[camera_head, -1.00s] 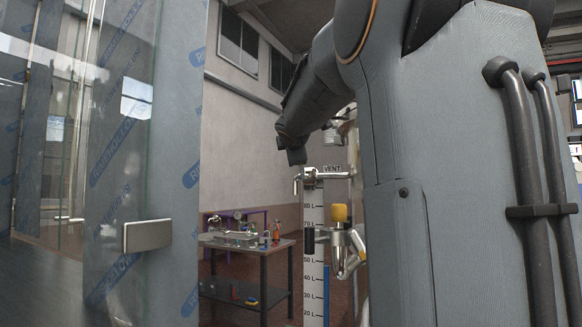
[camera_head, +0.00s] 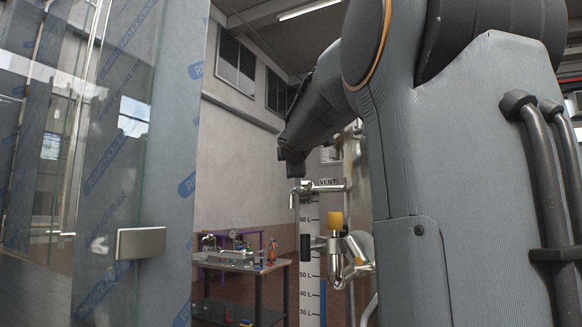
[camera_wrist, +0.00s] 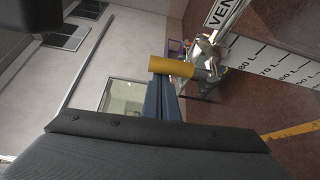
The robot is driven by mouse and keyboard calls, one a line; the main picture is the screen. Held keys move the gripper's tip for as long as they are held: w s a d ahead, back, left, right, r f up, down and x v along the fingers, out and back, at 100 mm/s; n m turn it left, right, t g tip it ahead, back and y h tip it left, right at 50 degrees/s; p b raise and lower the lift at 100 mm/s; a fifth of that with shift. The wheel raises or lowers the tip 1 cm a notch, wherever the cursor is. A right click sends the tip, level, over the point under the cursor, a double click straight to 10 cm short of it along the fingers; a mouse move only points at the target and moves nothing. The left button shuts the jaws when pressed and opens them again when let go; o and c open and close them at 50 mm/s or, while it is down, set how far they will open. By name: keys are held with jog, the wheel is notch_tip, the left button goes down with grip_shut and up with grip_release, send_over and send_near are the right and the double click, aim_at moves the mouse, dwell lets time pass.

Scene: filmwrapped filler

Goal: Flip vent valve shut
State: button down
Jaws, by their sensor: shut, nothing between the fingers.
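The vent valve (camera_head: 303,192) is a silver pipe fitting with a downturned end, beside the VENT label (camera_head: 328,182) in the head view. My gripper (camera_head: 290,175) points down just above its left end; I cannot tell there whether they touch. In the wrist view, my shut, empty blue fingers (camera_wrist: 162,99) reach up to a yellow cylindrical grip (camera_wrist: 172,66) on a metal fitting (camera_wrist: 207,57). The fingertips overlap the grip in the picture; contact is unclear. The VENT label also shows in the wrist view (camera_wrist: 224,13). A yellow knob (camera_head: 335,221) stands on a lower fitting in the head view.
A white litre scale (camera_head: 309,260) runs down below the vent fitting. A glass panel with blue-printed film and a metal handle (camera_head: 141,243) fills the left. A workbench (camera_head: 240,268) with several small items stands behind. My own arm covers the right side.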

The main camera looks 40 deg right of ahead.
jog(key=shift+s+d, duration=0.15)
dwell(0.6)
jog(key=shift+b, duration=0.3)
jog(key=s+a+b, duration=0.3)
jog(key=s+a, duration=0.2)
jog(key=a, duration=0.3)
jog(key=shift+s, duration=0.25)
jog(key=shift+f, duration=0.1)
